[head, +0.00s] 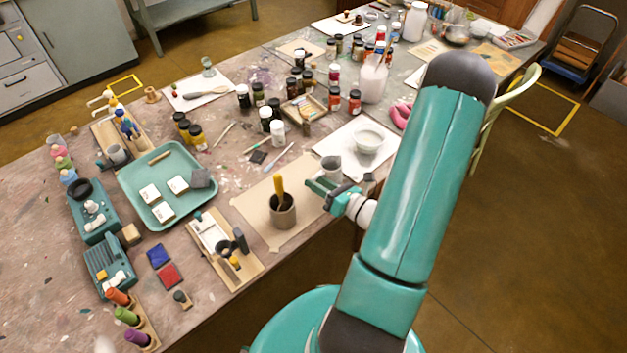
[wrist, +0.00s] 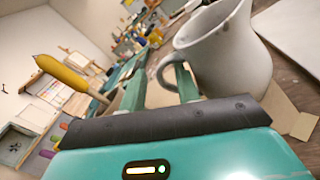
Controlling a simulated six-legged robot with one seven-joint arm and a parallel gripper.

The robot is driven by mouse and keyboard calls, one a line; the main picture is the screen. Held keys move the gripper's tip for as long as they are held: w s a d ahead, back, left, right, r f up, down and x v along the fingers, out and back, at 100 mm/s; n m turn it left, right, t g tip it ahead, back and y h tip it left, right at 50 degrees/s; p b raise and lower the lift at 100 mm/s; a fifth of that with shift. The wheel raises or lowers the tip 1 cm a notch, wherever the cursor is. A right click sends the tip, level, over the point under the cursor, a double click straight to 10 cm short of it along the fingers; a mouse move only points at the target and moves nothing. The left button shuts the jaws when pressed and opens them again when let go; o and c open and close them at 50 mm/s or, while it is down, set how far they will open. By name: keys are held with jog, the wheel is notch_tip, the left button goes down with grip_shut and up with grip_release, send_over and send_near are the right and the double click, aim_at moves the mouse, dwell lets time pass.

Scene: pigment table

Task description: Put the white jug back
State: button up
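The white jug (head: 331,165), greyish in this light, is at my gripper (head: 334,187), near the table's front edge between the brown paper and a white board. In the wrist view the jug (wrist: 228,50) fills the upper right, with its handle towards my gripper (wrist: 160,88). One finger appears to pass inside the handle loop and the other is outside it. The fingers are apart, with a gap visible beside the handle. The jug's base is hidden in the head view, so I cannot tell whether it rests on the table.
A white bowl (head: 368,141) sits on the white board (head: 342,135) behind the jug. A grey pot (head: 283,210) with a yellow-handled tool stands on the brown paper (head: 252,205) to the left. A green tray (head: 135,181) and several paint bottles crowd the table further off.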

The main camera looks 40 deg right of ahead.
jog(key=v, duration=1)
jog(key=w+a+r+n+g+y, duration=0.1)
jog(key=a+r+n+g+y, duration=0.2)
jog(key=a+r+n+g, duration=0.6)
jog(key=w+a+r+n+g+y, duration=0.25)
jog(key=a+n+g, duration=0.35)
jog(key=a+n, duration=0.6)
jog(key=s+a+r+n+t+h, duration=0.2)
jog(key=r+n+h, duration=0.7)
jog(key=r+n, duration=0.6)
jog(key=a+n+t, duration=0.1)
jog(key=n, duration=0.2)
jog(key=shift+a+r, duration=0.2)
